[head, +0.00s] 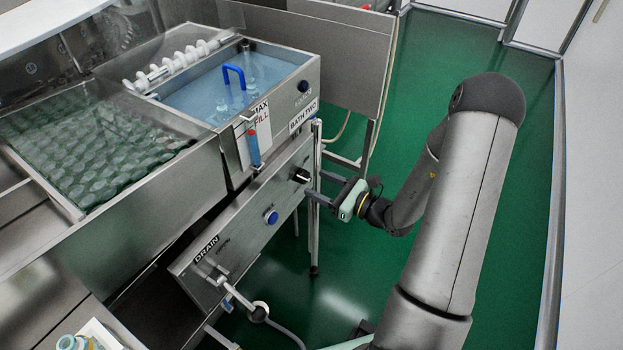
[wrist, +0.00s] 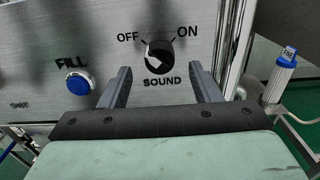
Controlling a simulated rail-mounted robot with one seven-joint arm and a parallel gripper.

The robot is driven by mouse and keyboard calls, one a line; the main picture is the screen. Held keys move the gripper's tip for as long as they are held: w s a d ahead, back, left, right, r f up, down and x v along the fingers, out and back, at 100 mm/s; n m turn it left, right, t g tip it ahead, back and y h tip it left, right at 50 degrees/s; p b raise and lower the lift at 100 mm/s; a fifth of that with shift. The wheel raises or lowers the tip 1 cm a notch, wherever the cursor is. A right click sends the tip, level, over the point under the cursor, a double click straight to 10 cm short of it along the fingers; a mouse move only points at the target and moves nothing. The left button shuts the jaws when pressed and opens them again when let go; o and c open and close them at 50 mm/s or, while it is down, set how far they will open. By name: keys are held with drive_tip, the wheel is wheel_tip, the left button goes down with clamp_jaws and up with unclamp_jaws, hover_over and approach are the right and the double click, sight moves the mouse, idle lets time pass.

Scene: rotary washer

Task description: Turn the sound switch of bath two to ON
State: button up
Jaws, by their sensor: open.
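The sound switch is a black round knob (wrist: 159,57) on the steel front panel (wrist: 105,30), with OFF printed at its upper left, ON at its upper right and SOUND below. Its white mark is on the upper left side, towards OFF. In the head view the knob (head: 302,175) is at the panel's right end, below bath two (head: 222,85). My gripper (wrist: 160,67) is open, its fingers left and right of the knob in the wrist view. I cannot tell whether they touch it. The gripper (head: 311,186) is also in front of the panel in the head view.
A blue FILL button (wrist: 78,83) is left of the knob. The DRAIN handle (head: 228,288) sticks out at the panel's lower left. A steel leg (head: 316,225) stands near my gripper. Green floor is open to the right.

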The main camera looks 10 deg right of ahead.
sight(310, 180)
drive_tip(key=shift+x, duration=1.65)
drive_tip(key=c, duration=1)
